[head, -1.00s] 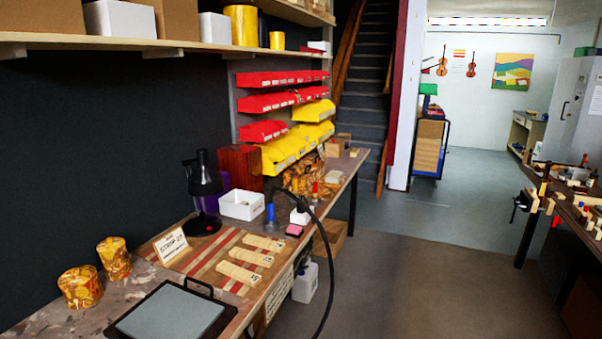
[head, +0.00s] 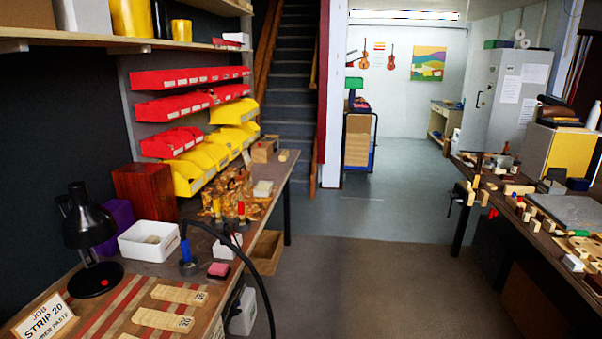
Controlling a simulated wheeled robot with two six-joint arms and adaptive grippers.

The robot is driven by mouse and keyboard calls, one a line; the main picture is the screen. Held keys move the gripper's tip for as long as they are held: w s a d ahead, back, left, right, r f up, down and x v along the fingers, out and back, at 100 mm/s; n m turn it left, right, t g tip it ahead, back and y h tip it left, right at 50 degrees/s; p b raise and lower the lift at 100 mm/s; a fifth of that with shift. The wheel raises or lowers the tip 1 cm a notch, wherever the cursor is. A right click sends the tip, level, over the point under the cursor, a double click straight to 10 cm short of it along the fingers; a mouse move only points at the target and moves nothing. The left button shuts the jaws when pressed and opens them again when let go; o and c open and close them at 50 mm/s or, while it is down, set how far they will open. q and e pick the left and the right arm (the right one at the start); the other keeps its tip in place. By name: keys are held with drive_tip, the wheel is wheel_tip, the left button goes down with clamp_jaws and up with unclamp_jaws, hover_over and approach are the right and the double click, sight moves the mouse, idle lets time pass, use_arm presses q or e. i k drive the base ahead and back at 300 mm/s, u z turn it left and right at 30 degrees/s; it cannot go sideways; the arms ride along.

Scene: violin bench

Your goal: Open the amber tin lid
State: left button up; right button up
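I cannot make out an amber tin in the head view now. Neither of my grippers is in view.
Red bins (head: 190,78) and yellow bins (head: 205,162) hang above the left bench. A second bench (head: 560,225) with many small tools stands at the right. The floor (head: 345,275) between the benches is clear, and stairs (head: 290,90) rise behind.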

sight(220, 187)
drive_tip(key=z, duration=0.4)
drive_tip(key=i, duration=1.3)
drive_tip(key=u, duration=0.25)
drive_tip(key=i, duration=1.35)
drive_tip(key=u, duration=0.55)
